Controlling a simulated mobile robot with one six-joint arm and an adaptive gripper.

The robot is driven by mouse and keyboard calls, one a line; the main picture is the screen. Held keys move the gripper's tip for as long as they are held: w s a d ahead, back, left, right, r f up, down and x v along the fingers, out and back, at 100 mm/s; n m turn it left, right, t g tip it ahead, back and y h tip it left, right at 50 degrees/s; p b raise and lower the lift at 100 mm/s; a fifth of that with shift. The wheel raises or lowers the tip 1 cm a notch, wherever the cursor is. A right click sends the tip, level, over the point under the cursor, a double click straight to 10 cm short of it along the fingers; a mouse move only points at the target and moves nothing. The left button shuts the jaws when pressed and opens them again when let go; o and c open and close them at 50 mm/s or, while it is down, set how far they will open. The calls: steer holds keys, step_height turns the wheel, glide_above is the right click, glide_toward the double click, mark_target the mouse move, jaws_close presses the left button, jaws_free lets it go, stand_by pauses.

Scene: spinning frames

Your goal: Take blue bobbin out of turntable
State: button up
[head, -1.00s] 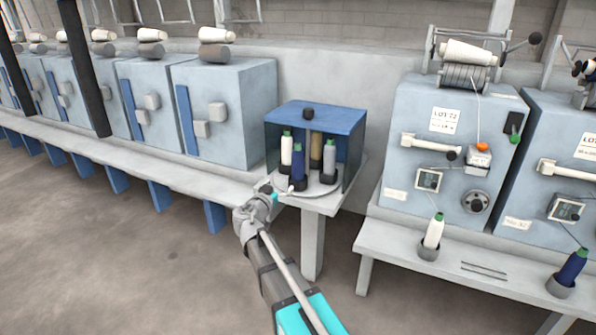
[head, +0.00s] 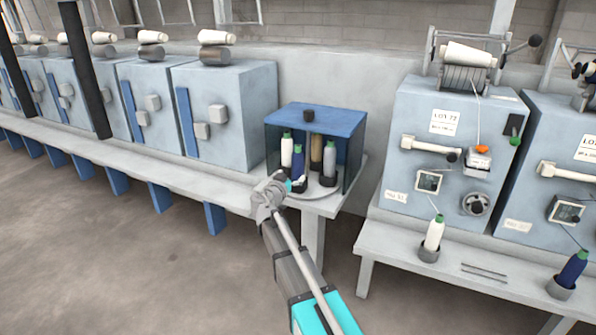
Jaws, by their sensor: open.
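The turntable (head: 322,193) is a pale round plate inside a blue-topped case with dark clear sides, on a small white stand. The blue bobbin (head: 299,157) stands upright at the front of the plate, and its lower part is hidden behind my gripper. A white bobbin (head: 287,153) with a green top stands to its left, a tan one (head: 316,148) behind, and a grey one (head: 330,158) to its right. My gripper (head: 298,184) is open at the front of the case, by the blue bobbin's lower part. I cannot tell whether it touches the bobbin.
The blue case top (head: 318,117) overhangs the bobbins. Grey-blue machines (head: 228,105) line the bench at left. At right, a machine (head: 450,150) stands behind a bench with a white bobbin (head: 433,234) and another blue bobbin (head: 572,270) in cups. The floor in front is clear.

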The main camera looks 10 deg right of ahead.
mark_target(295, 162)
steer(key=shift+w, duration=0.1)
stand_by(0.3)
steer(key=shift+r+x, duration=0.1)
steer(key=shift+x, duration=1.2)
steer(key=shift+r+x, duration=0.15)
steer(key=shift+x, duration=1.1)
steer(key=shift+d, duration=0.1)
steer(key=c, duration=1.3)
steer(key=shift+p, duration=0.35)
step_height(295, 162, up, 3)
steer(key=p, duration=0.3)
steer(key=shift+r, duration=0.2)
steer(key=s+r+p, duration=0.3)
steer(key=s, duration=0.1)
steer(key=s+r+p, duration=0.3)
steer(key=s, duration=0.2)
steer(key=s+r+p, duration=0.3)
steer(key=s, duration=0.2)
steer(key=shift+s+r+p, duration=0.1)
steer(key=shift+r+p, duration=0.2)
steer(key=shift+p, duration=0.1)
